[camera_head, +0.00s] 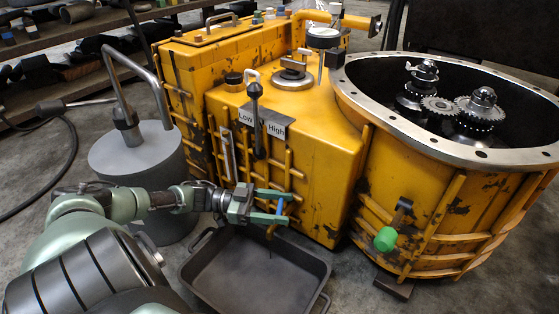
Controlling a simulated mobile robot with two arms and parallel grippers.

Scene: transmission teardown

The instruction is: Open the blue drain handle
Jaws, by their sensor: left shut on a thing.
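The blue drain handle (281,206) sits low on the front of the yellow transmission housing (310,150). My left gripper (279,208) reaches in from the left and is shut on the blue handle. Its fingers hide part of the handle. A thin brownish spout (271,231) shows just below the fingers, above a dark drain pan (243,277) on the floor. My right gripper is not in view.
A green-capped knob (385,239) sticks out of the round gear housing at the right. A grey drum (140,165) with a hose stands left of the housing, close to my left arm. A lever (257,120) stands by the Low/High plate. Shelves line the back left.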

